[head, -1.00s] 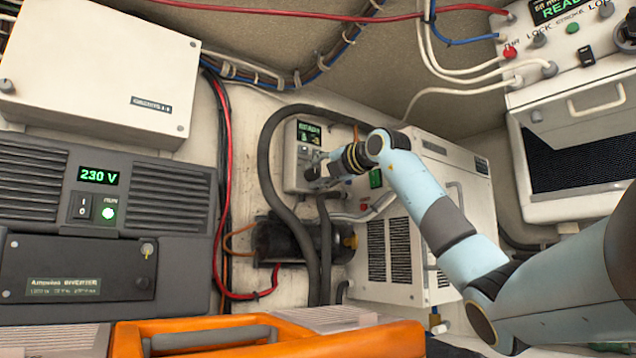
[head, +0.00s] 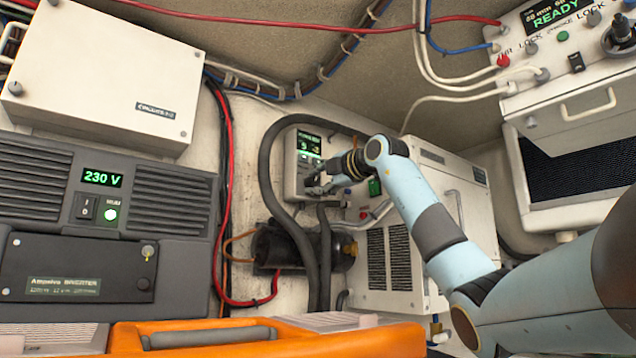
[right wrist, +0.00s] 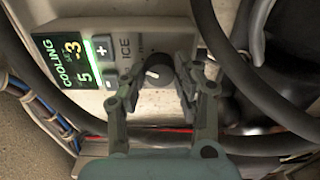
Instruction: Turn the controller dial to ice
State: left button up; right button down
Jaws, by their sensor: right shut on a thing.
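The controller (head: 291,168) is a pale box on the back wall with a small lit green screen. In the right wrist view its screen (right wrist: 68,68) reads COOLING with the figures -3 and 5. Plus and minus buttons and the label ICE (right wrist: 125,55) lie beside the screen. The dark round dial (right wrist: 158,72) has a pale mark; where it points is hard to tell. My right gripper (right wrist: 157,88) is shut on the dial, one finger on each side; in the head view the gripper (head: 318,184) hides it. My left gripper is out of view.
Thick dark hoses (head: 268,185) curve around the controller. A white vented unit (head: 390,258) stands to its right. A grey inverter panel (head: 150,215) and an orange case (head: 350,343) lie left and in front.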

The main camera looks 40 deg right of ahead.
jog(key=c, duration=1)
grip_release()
jog(key=shift+d, duration=0.1)
jog(key=shift+o, duration=0.2)
jog(key=s+a, duration=0.1)
jog(key=s, duration=1.1)
jog(key=shift+a, duration=0.25)
jog(key=shift+w, duration=0.1)
